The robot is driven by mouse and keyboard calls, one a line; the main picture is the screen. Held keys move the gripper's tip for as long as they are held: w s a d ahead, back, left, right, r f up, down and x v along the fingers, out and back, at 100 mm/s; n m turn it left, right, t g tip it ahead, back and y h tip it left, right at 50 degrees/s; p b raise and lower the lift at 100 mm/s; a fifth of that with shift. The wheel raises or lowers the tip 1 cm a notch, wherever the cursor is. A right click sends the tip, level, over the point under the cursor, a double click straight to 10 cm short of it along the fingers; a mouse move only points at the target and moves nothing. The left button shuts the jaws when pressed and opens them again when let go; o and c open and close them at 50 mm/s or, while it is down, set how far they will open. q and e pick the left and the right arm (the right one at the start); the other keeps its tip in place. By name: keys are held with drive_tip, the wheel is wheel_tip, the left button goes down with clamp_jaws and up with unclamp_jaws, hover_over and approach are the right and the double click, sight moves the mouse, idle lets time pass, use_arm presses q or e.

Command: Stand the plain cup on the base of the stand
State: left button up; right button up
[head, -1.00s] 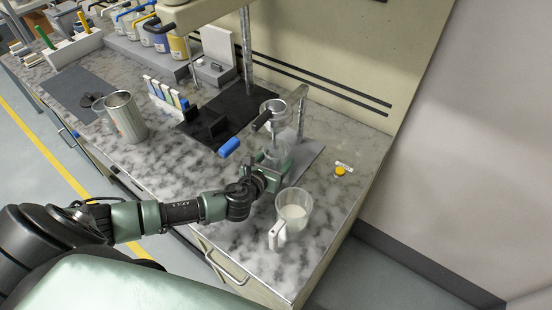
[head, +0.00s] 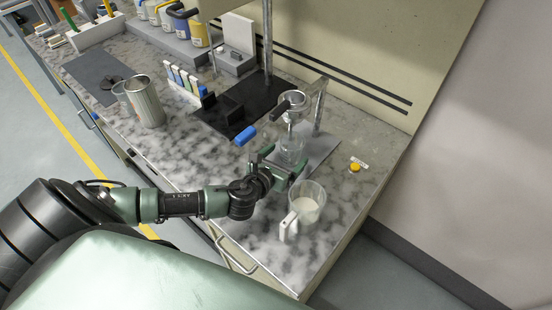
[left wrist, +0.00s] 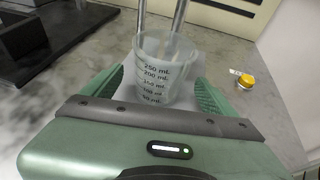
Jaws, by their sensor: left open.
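The plain cup (head: 291,148) is a clear beaker without a handle. It stands upright under the stand's ring (head: 293,99), and its base appears to rest on the stand's flat grey base (head: 325,142). In the left wrist view the cup (left wrist: 166,72) shows mL markings and sits between my green fingers. The stand's metal posts (left wrist: 178,20) rise behind it. My left gripper (head: 284,165) is open around the lower part of the cup. Whether a finger touches the cup is unclear. My right gripper is out of view.
A black stand base with a blue-handled part (head: 245,136) is to the left. A metal can (head: 146,103) stands farther left.

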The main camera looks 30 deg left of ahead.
use_arm(q)
drive_tip(key=v, duration=0.7)
drive_tip(key=shift+a+f+b, duration=0.1)
drive_tip(key=shift+b, duration=0.3)
drive_tip(key=shift+s+r, duration=0.35)
drive_tip(key=shift+s, duration=0.15)
